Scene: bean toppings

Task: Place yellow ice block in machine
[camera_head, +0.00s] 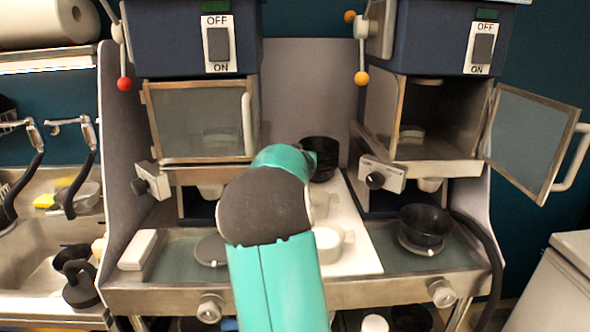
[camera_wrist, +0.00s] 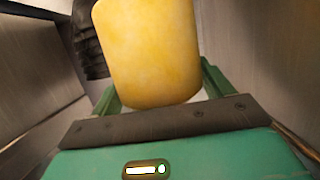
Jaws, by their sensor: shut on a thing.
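The yellow ice block (camera_wrist: 148,50) fills the upper middle of the wrist view, a smooth, rounded yellow cylinder. My gripper (camera_wrist: 158,88) is shut on it, with a green finger showing on each side. In the head view, my green and dark arm hides the gripper and the block. Two machines stand side by side. The right machine (camera_head: 436,100) has its glass door (camera_head: 530,135) swung open and its chamber in view. The left machine (camera_head: 203,120) has its door shut. The right machine has a yellow lever knob (camera_head: 361,78), the left a red one (camera_head: 124,84).
A black container (camera_head: 322,148) stands between the machines, beside my arm. A black bowl (camera_head: 426,220) sits on the right tray. The open door juts out to the right. A sink (camera_head: 50,235) lies at the left. Grey panels stand close on both sides in the wrist view.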

